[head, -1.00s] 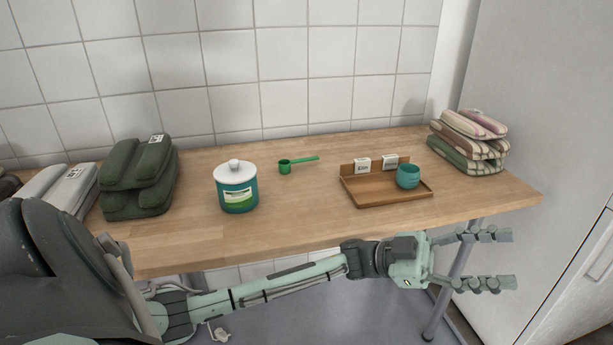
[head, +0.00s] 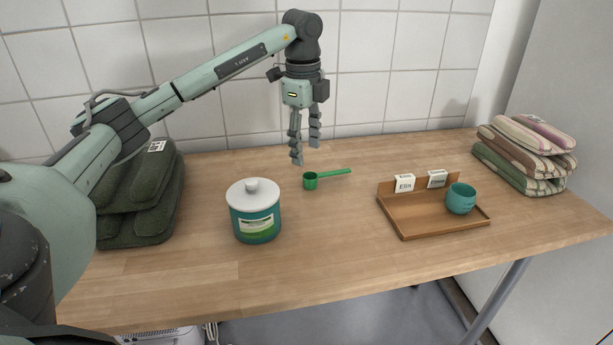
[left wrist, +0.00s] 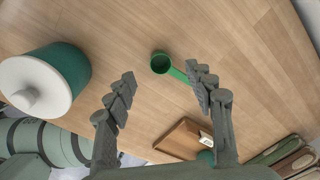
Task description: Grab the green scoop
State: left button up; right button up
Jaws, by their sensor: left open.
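The green scoop (head: 311,181) lies on the wooden table, its cup to the left and its handle pointing right. In the left wrist view the scoop (left wrist: 161,63) lies beyond my fingertips, its handle partly hidden behind one finger. My left gripper (head: 306,152) points down above the table, just above and slightly left of the scoop in the head view. It is open and empty, with the fingers apart and not visibly touching the scoop. My right gripper is not in view.
A teal jar with a white lid (head: 255,212) stands left of the scoop. A wooden tray (head: 432,219) with a teal cup (head: 461,198) and small labelled cards is to the right. Dark green folded towels (head: 140,200) and striped towels (head: 526,153) sit at the sides. The table's front middle is clear.

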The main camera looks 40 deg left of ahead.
aim_at(309, 175)
pick_arm(q)
jog(key=f, duration=0.7)
jog(key=shift+w+d+f, duration=0.2)
jog(key=shift+w+d, duration=0.05)
jog(key=shift+d, duration=0.05)
jog(key=c, duration=1)
